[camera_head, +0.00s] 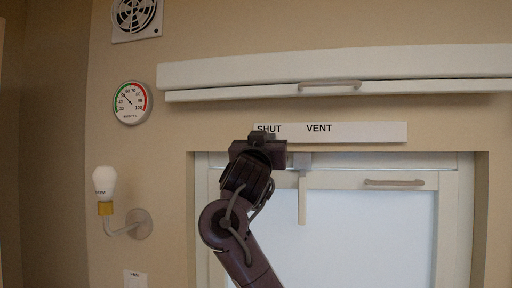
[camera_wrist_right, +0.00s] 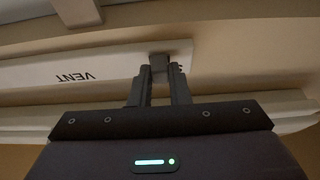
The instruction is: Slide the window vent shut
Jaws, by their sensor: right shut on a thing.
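The window vent (camera_head: 370,132) is a long white strip above the window, with "SHUT" printed near its left end and "VENT" nearer the middle. My right gripper (camera_head: 262,137) is at the strip's left end, just below the word "SHUT". In the right wrist view, the strip (camera_wrist_right: 115,68) shows upside down, and the two dark fingers of my right gripper (camera_wrist_right: 159,76) are shut on a small dark grey slider knob (camera_wrist_right: 160,61) on it. In the head view the knob is hidden by the gripper. My left gripper is not in view.
A white window (camera_head: 375,230) with a horizontal handle (camera_head: 394,182) is below the strip. A white blind or cover (camera_head: 230,76) with a handle (camera_head: 330,85) juts out above. A bulb lamp (camera_head: 104,184), a round gauge (camera_head: 132,102) and a fan grille (camera_head: 136,17) are on the left wall.

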